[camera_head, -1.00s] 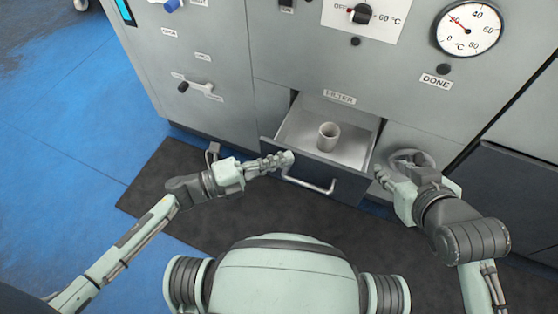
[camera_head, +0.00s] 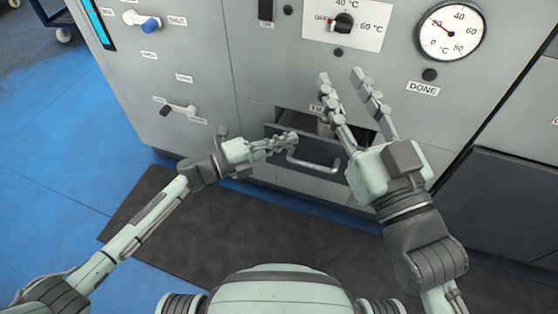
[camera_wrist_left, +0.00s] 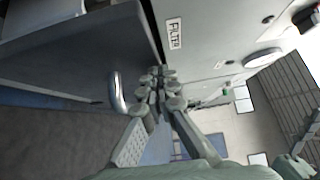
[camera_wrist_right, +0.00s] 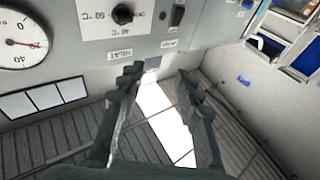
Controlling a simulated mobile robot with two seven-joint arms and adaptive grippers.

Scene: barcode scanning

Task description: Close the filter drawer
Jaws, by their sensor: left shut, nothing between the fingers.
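The filter drawer (camera_head: 262,167) in the grey cabinet is partly open. Its dark front stands out from the cabinet, and a strip of its interior (camera_head: 294,121) shows above it. Its curved metal handle (camera_head: 318,166) is on the front and also shows in the left wrist view (camera_wrist_left: 116,92). My left gripper (camera_head: 291,140) is shut and empty at the drawer front, left of and above the handle; I cannot tell whether it touches. My right gripper (camera_head: 341,76) is open and empty, raised in front of the cabinet, hiding part of the drawer and its label.
The cabinet face carries a temperature knob (camera_head: 344,23), a round gauge (camera_head: 450,31), a "DONE" label (camera_head: 422,88) and a lever (camera_head: 180,109) at the left. A dark mat (camera_head: 165,225) lies on the blue floor (camera_head: 75,180) before the cabinet.

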